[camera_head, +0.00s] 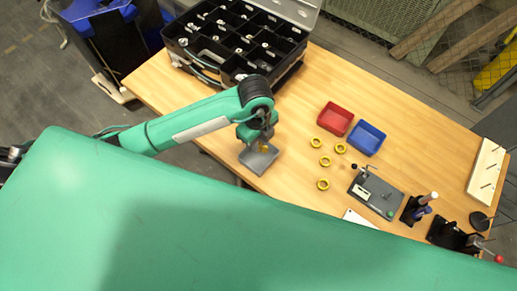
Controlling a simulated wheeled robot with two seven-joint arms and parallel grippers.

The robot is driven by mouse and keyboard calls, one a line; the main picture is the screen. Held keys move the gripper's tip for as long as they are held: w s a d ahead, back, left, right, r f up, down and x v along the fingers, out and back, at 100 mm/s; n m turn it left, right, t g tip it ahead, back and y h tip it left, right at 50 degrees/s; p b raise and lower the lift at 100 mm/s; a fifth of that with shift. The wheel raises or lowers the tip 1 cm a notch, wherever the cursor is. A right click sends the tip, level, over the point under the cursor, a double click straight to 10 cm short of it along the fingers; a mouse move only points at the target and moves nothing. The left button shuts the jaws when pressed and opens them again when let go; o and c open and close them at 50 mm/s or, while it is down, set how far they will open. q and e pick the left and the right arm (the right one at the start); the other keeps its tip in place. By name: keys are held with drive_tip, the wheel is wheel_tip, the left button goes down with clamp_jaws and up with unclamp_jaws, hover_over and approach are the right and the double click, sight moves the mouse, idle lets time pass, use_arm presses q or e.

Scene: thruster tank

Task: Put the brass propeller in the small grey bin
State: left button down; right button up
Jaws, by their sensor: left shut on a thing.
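My left gripper (263,142) points down over the small grey bin (250,164). It is shut on the brass propeller (264,149), of which only a small yellowish bit shows at the fingertips. The propeller appears over the bin's opening; I cannot tell its exact height above the floor of the bin. The gripper and wrist hide the bin's back part. The bin stands on the wooden table near its front edge. My right gripper is not in view.
A red bin (335,119) and a blue bin (367,138) stand to the right. Several yellow rings lie between them and the grey bin. A black compartment case (240,40) stands open at the back left. A grey fixture (376,194) sits at the right.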

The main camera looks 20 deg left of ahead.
use_arm(q)
wheel_tip(320, 180, down, 6)
drive_tip(key=shift+f+p, duration=0.1)
drive_tip(key=shift+p, duration=0.25)
drive_tip(key=shift+f, duration=0.2)
drive_tip(key=shift+f, duration=0.2)
drive_tip(key=c, duration=1.3)
unclamp_jaws()
drive_tip(key=shift+r, duration=0.1)
